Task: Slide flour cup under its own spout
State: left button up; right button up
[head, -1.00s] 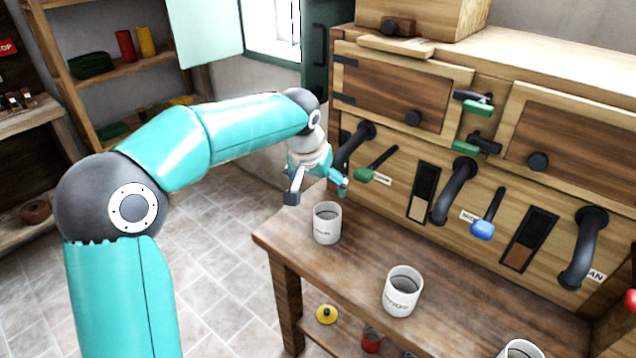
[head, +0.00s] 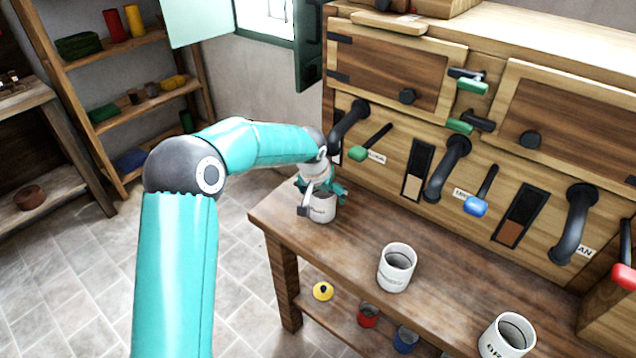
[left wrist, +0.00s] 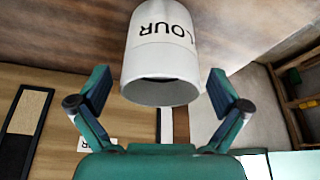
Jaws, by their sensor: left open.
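The white flour cup (head: 322,209) stands upright near the left end of the wooden bench. My left gripper (head: 321,194) is at it, low over the bench. In the left wrist view the cup (left wrist: 163,60) appears upside down, with "LOUR" lettering readable. The open fingers of my left gripper (left wrist: 160,88) lie on either side of it, with gaps showing. The leftmost black spout (head: 347,122) curves out of the cabinet behind and above the cup, beside a green-handled lever (head: 360,153). The lever's label is too small to read surely. My right gripper is out of view.
Two more white cups, a middle one (head: 396,268) and a front one (head: 507,335), stand along the bench (head: 345,258). A middle spout (head: 449,168) and a right spout (head: 575,225) project from the cabinet. The bench between the cups is clear.

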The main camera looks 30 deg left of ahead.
pick_arm(q)
jog(key=shift+x, duration=0.85)
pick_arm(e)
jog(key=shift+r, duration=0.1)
pick_arm(q)
jog(key=c, duration=1.4)
jog(key=shift+w+d, duration=0.15)
jog(key=shift+w, duration=1.35)
jog(key=shift+w+r, duration=0.1)
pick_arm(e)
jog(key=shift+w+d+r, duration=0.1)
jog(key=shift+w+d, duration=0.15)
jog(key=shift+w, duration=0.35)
